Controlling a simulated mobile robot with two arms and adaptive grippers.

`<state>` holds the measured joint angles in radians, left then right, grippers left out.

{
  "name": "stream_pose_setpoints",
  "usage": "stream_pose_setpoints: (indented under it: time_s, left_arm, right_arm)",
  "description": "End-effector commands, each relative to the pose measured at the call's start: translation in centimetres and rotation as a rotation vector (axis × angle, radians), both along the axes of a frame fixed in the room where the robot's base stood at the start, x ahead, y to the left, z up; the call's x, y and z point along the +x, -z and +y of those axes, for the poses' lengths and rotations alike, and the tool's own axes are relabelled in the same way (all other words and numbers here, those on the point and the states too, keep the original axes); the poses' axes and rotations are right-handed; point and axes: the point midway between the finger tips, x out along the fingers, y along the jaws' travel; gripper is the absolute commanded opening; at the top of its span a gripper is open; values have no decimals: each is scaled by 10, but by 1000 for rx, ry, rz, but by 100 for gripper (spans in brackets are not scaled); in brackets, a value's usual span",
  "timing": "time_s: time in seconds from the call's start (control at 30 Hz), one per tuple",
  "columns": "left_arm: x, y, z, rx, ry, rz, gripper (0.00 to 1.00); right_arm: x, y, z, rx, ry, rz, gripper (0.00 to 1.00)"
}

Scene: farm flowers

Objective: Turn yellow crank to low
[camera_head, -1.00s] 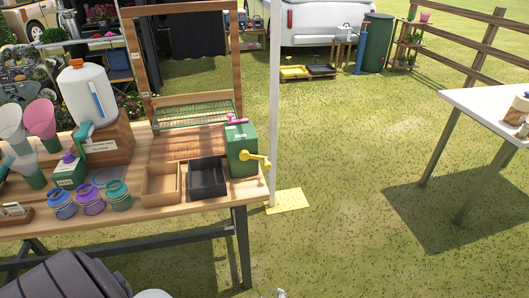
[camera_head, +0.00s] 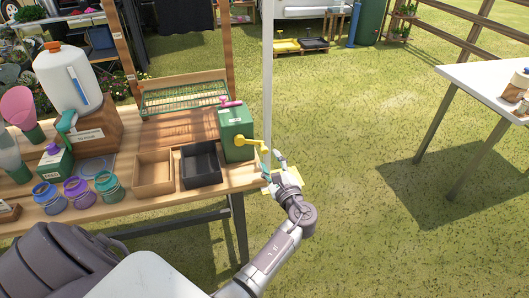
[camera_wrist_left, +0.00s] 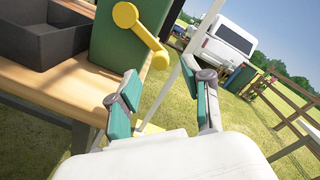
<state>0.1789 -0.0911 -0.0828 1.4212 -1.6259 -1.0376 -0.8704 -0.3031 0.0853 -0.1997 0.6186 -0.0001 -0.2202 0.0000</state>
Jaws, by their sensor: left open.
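The yellow crank (camera_head: 250,142) sticks out from the right side of a green box (camera_head: 234,124) at the right end of the wooden table. In the left wrist view the crank (camera_wrist_left: 142,36) slants down to the right from its round hub, with its knob at the lower end. My left gripper (camera_head: 272,168) is just right of the crank and slightly below it. In the left wrist view the gripper's green-padded fingers (camera_wrist_left: 165,85) are spread and empty, with the crank knob just beyond them. I cannot tell any contact. My right gripper is not in view.
A black tray (camera_head: 201,181) and a wooden tray (camera_head: 153,188) stand left of the green box. A pink handle (camera_head: 231,104) sits on top of the box. A white post (camera_head: 267,70) rises behind. Grass right of the table is clear up to a white table (camera_head: 470,80).

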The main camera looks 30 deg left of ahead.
Motion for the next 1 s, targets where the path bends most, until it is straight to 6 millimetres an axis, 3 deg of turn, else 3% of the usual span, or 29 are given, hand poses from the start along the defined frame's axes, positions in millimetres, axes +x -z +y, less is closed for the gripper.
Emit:
stream_pose_setpoints:
  time_s: [0.1, 0.3, 0.7, 1.0]
  left_arm:
    - [14, 2, 20, 1, -1, 0, 49]
    - [29, 1, 39, -1, 1, 0, 49]
    - [34, 1, 46, -1, 1, 1, 49]
    - [34, 1, 46, -1, 1, 1, 1]
  right_arm:
    - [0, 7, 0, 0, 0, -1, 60]
    - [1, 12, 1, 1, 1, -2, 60]
    - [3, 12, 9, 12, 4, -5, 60]
    - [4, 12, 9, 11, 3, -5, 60]
